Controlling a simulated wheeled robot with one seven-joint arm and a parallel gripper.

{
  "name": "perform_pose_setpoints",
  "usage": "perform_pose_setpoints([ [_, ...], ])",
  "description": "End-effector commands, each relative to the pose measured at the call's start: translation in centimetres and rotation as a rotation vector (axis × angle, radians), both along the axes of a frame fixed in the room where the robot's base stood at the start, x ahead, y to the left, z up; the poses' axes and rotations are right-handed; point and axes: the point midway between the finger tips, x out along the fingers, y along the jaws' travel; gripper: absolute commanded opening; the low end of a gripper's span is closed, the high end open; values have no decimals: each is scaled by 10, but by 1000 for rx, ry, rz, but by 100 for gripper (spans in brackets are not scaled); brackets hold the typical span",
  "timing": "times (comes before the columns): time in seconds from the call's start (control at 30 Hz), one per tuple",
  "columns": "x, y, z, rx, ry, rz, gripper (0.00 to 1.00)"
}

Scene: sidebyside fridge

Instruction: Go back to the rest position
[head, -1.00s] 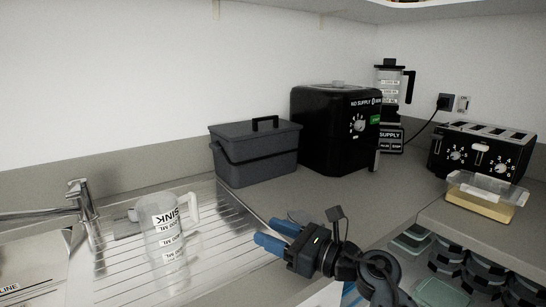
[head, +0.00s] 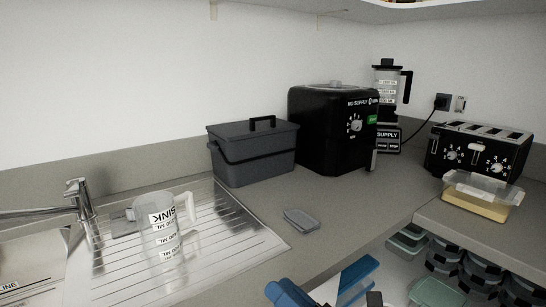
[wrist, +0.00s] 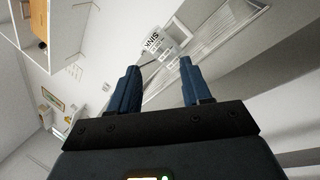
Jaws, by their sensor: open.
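My gripper (head: 320,278) is at the bottom edge of the head view, in front of the counter, with its two blue fingers spread apart. In the wrist view my gripper (wrist: 158,67) is open, with nothing between its fingers. A small flat grey object (head: 302,220) lies on the counter just right of the draining board, beyond my gripper and apart from it. The rest of my arm is mostly out of the head view.
A clear measuring jug (head: 160,228) stands on the draining board (head: 220,235) beside the tap (head: 80,200). A dark lidded box (head: 252,155), a black fryer (head: 335,130), a blender (head: 388,95), a toaster (head: 478,150) and a butter dish (head: 482,197) stand along the counter.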

Motion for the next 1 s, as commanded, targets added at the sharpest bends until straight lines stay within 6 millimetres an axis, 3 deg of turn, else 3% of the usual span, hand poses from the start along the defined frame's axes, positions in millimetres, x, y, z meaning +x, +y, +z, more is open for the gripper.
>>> perform_pose_setpoints([
  [0.1, -45, -15, -14, 211, 156, -20, 48],
  [0.53, -192, -92, -38, 979, 675, -114, 48],
  [1.0, -343, -170, -33, 1811, 1118, -267, 48],
])
